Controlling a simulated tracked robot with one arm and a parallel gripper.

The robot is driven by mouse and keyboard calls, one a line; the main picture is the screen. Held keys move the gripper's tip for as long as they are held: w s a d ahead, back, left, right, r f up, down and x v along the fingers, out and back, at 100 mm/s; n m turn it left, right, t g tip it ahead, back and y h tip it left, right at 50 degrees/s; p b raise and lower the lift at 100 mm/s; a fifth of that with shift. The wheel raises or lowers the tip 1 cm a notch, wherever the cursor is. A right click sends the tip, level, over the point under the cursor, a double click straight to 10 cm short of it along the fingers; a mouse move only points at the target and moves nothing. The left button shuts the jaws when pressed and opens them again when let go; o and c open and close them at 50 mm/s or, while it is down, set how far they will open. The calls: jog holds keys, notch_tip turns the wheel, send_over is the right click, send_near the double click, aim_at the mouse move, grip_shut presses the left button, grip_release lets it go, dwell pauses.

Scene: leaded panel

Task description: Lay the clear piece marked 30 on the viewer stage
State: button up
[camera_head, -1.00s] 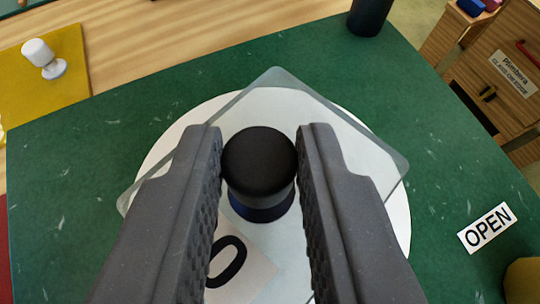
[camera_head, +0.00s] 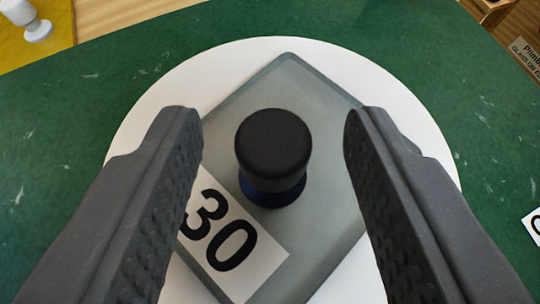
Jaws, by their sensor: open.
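The clear piece (camera_head: 318,100) is a greyish square of glass with a label reading 30 (camera_head: 222,236) on its near left part. A black knob (camera_head: 273,145) with a dark blue base stands up from its middle. The piece lies over a round white disc (camera_head: 150,115), which looks like the viewer stage, and seems to rest on it. My gripper (camera_head: 273,130) is open, with one finger on each side of the knob and a clear gap on both sides. The fingers hide parts of the piece's left and right edges.
A green mat (camera_head: 75,115) surrounds the disc. A small white object (camera_head: 28,18) stands on a yellow surface (camera_head: 58,22) at the far left. A white card (camera_head: 532,226) is cut off at the right edge. The mat around the disc looks clear.

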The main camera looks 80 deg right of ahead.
jog(key=shift+r, duration=0.1)
jog(key=shift+a+r, duration=0.1)
jog(key=v, duration=1.1)
jog(key=shift+a, duration=0.4)
jog(key=shift+r, duration=0.15)
